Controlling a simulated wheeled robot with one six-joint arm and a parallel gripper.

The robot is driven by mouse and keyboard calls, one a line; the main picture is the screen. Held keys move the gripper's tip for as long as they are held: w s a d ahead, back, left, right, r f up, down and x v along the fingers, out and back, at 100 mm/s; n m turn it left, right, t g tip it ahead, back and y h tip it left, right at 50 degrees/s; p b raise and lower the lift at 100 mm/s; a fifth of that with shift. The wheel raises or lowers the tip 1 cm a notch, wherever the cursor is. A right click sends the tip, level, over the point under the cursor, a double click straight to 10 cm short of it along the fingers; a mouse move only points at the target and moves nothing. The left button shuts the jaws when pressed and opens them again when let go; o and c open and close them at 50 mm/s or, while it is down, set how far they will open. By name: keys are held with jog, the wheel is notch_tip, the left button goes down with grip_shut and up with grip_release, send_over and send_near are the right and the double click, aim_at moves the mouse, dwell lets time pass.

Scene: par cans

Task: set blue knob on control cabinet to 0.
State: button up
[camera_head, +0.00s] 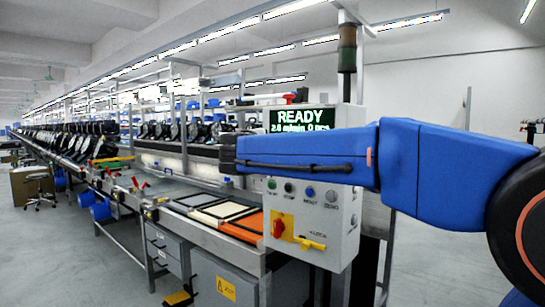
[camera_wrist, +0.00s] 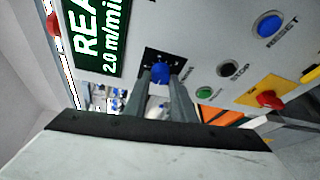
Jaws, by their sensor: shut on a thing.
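The control cabinet (camera_head: 330,245) is a white box with a green-lit display (camera_head: 300,121) reading "READY". The blue knob (camera_wrist: 160,72) sits on a black dial plate (camera_wrist: 148,56) beside the display in the wrist view. My gripper (camera_wrist: 165,80) has its two grey fingers on either side of the knob, shut on it. The fingers cover part of the dial plate, and I cannot read which mark the knob points to. In the head view my blue arm reaches across the cabinet front and hides the knob.
Below the knob are a green button (camera_head: 271,184), a black STOP button (camera_head: 289,187), a blue RESET button (camera_head: 310,191) and a grey button (camera_head: 331,197). A red switch (camera_head: 279,228) on a yellow plate is lower. A conveyor line runs away to the left.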

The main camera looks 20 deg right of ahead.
jog(key=shift+w+a+r+n+g+h, duration=0.15)
jog(key=shift+n+g, duration=0.85)
jog(key=shift+n, duration=0.65)
jog(key=shift+w+a+f+n+g+h, duration=0.15)
jog(key=shift+n+g, duration=0.85)
jog(key=shift+n, duration=0.65)
jog(key=shift+s+d+r, duration=0.15)
jog(key=o, duration=1.1)
jog(key=shift+c, duration=0.2)
jog(key=v, duration=1.7)
jog(key=shift+s, duration=0.1)
